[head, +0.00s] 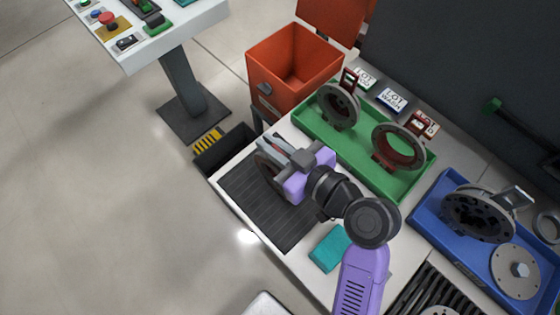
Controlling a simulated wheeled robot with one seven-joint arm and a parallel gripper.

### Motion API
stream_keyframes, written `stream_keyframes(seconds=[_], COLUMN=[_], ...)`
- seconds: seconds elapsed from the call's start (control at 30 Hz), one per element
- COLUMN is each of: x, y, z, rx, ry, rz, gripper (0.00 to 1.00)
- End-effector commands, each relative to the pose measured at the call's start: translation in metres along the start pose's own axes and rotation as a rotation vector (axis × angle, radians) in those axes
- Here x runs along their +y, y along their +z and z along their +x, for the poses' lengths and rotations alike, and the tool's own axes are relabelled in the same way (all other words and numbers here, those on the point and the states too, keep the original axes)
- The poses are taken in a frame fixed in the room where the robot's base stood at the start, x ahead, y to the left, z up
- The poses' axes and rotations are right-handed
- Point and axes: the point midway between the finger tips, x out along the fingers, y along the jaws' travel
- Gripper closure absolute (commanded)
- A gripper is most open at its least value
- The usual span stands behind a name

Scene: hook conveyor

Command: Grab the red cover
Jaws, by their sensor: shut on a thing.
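My gripper (272,148) is shut on a round cover (264,172), which I take to be the red cover. Its grey rim and a little dark red show at the left of the jaws; my gripper hides most of it. It is held on edge over the dark ribbed mat (280,225); I cannot tell if it touches the mat.
An open orange bin (270,85) stands behind the bench. A dark box with yellow strips (225,150) is at the bench's left end. A teal block (330,247) lies near the front. A blue tray (440,225) with metal parts is at the right. Label cards (391,100) line the back.

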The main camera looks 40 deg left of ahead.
Motion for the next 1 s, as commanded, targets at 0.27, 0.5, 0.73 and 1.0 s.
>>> stream_keyframes(seconds=[0.27, 0.5, 0.73, 1.0], x=[0.0, 0.001, 0.001, 0.002], y=[0.0, -0.002, -0.009, -0.051], z=[0.0, -0.001, -0.002, -0.015], rx=[-0.001, 0.004, 0.005, 0.009], ry=[0.0, 0.002, 0.002, 0.005], rz=[0.0, -0.002, -0.005, -0.009], gripper=[1.0, 1.0, 1.0, 1.0])
